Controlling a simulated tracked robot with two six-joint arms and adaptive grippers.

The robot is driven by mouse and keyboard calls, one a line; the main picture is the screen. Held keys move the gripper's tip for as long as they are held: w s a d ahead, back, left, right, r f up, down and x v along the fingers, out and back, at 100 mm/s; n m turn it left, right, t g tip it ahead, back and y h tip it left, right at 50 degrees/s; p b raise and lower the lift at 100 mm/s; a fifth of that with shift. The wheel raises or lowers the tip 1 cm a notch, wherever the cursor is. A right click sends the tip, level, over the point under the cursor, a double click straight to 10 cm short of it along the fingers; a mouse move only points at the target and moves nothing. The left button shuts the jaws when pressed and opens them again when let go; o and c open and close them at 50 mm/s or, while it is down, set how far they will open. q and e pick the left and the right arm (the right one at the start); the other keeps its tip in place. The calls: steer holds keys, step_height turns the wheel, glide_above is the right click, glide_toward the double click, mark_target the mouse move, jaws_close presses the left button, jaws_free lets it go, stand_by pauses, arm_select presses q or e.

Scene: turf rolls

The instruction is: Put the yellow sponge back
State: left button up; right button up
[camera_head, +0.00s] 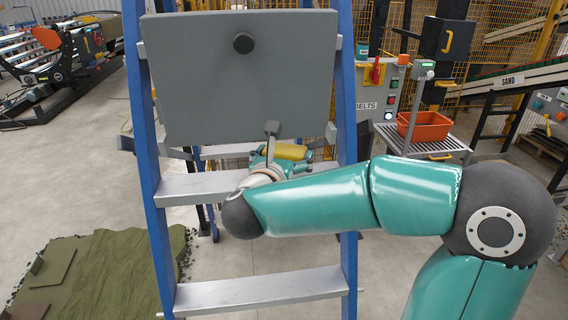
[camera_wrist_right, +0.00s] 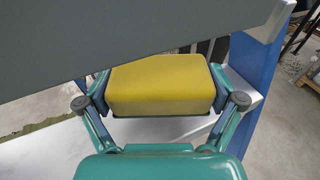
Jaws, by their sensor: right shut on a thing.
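The yellow sponge (camera_wrist_right: 160,84) is between the two fingers of my right gripper (camera_wrist_right: 160,100) in the right wrist view, with a finger against each side. In the head view the sponge (camera_head: 291,152) shows as a small yellow block just below the lower edge of a grey panel, and my right gripper (camera_head: 283,158) is shut on it between the blue ladder rails. A silver ladder step (camera_wrist_right: 50,148) lies beneath the gripper in the wrist view. My left gripper is not in view.
The large grey panel (camera_head: 238,85) with a dark knob hangs across the blue ladder (camera_head: 157,230), close above the gripper. An orange bin (camera_head: 424,126) stands on a roller table at right. Green turf (camera_head: 105,265) lies on the floor at left.

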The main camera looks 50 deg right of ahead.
step_height(320, 180, down, 3)
stand_by(0.3)
steer(key=shift+f, duration=0.15)
steer(key=o, duration=0.8)
steer(key=shift+a, duration=0.1)
